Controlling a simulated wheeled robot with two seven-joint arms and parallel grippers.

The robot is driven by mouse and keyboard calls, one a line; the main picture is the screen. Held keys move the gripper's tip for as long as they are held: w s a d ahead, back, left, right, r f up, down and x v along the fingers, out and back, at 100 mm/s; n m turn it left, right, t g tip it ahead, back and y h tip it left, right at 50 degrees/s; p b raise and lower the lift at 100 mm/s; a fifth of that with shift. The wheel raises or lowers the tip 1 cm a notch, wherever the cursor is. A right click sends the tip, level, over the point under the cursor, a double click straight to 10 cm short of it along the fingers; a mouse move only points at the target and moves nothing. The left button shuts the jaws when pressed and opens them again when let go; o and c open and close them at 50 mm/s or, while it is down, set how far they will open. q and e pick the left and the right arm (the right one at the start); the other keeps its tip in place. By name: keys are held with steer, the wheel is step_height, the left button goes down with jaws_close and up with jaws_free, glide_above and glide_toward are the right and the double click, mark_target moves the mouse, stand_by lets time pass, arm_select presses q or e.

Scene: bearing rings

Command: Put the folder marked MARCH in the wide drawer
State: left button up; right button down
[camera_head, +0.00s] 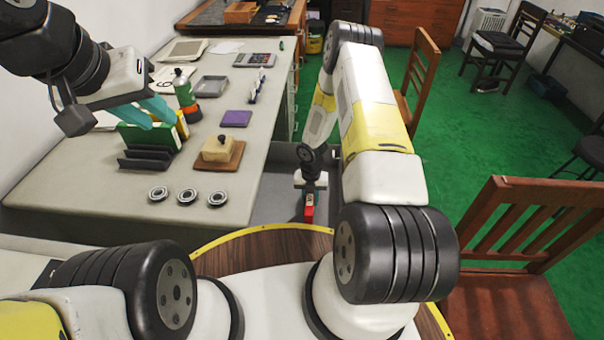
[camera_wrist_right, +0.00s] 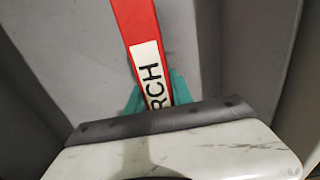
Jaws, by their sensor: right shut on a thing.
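A red folder (camera_head: 309,213) hangs from my right gripper (camera_head: 309,188). In the right wrist view the red folder (camera_wrist_right: 136,25) stands between the teal fingers of the right gripper (camera_wrist_right: 158,92), and its white label shows the letters "RCH"; the rest is hidden. The folder is over or inside a grey open drawer (camera_head: 285,190) at the desk's right side; I cannot tell whether it touches the bottom. My left gripper (camera_head: 147,113) has its teal fingers apart, just above a black rack (camera_head: 146,158) holding a green folder (camera_head: 150,136) and a yellow one.
On the desk are three bearing rings (camera_head: 187,197), a wooden block with a pale piece (camera_head: 219,150), a purple pad (camera_head: 236,118), a green bottle (camera_head: 184,90) and a grey tray (camera_head: 211,86). A wooden chair (camera_head: 520,250) stands at right.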

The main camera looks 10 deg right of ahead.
steer(key=c, duration=1.1)
jaws_free()
